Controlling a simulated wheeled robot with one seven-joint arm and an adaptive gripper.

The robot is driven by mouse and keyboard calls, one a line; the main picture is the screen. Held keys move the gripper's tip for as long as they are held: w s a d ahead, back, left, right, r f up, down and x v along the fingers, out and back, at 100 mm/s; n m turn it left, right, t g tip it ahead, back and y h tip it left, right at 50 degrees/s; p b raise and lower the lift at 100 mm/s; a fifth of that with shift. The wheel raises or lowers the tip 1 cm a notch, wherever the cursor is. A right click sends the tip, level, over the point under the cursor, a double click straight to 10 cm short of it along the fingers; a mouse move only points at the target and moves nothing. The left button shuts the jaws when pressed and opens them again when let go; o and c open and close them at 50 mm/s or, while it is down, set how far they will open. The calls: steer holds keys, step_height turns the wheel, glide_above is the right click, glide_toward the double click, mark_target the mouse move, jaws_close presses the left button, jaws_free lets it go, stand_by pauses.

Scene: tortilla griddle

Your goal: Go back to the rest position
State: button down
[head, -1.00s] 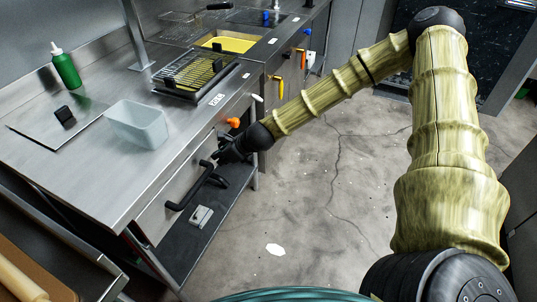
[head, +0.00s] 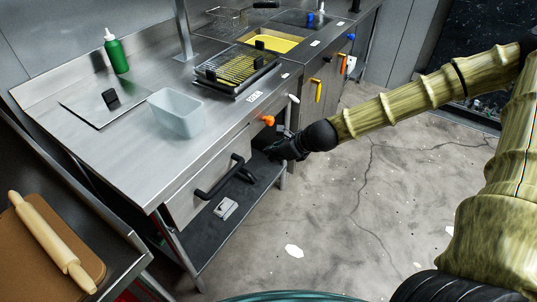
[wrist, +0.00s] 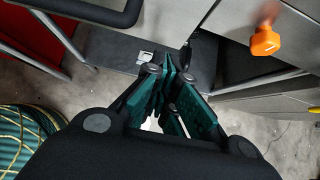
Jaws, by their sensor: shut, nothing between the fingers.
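My gripper (head: 279,151) is at the end of my outstretched arm, in front of the steel counter, near an orange knob (head: 267,120). In the wrist view my gripper (wrist: 170,68) has its dark green fingers closed together with nothing between them. The orange knob also shows at the upper right of the wrist view (wrist: 265,40). The black drawer handle (head: 221,180) lies to the left of my gripper in the head view, apart from it. The drawer looks shut.
On the counter (head: 115,150) stand a clear container (head: 176,115), a green bottle (head: 115,52) and a griddle with a black grate (head: 236,70). A rolling pin (head: 50,240) lies on a board at the lower left. The concrete floor (head: 330,220) is open.

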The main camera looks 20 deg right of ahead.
steer(key=shift+v, duration=1.65)
steer(key=shift+s, duration=0.1)
